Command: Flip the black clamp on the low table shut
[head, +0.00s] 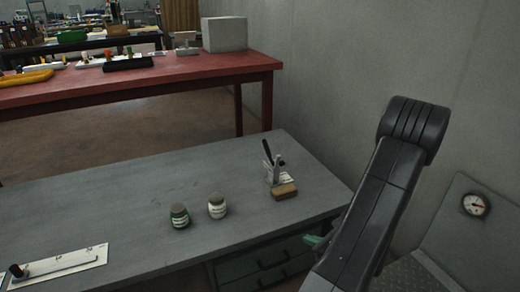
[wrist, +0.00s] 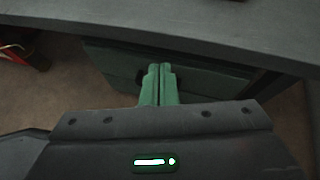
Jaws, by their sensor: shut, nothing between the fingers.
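The black clamp (head: 268,153) stands on the low grey table (head: 130,195), near its right end. Its black handle is raised and leans up to the left over a pale metal bracket, with a wooden block (head: 285,191) just in front. My gripper (wrist: 160,68) shows in the wrist view with its two green fingers together and nothing between them. In the head view its green tip (head: 313,241) shows beside the table's front right edge, below the top and apart from the clamp. The clamp is not in the wrist view.
Two jars (head: 217,206) stand left of the clamp. A white panel with a rod (head: 65,265) lies at the table's left end. Green drawers (head: 265,265) sit under the top. A red table (head: 140,82) stands behind. A wall and a gauge (head: 476,204) are at the right.

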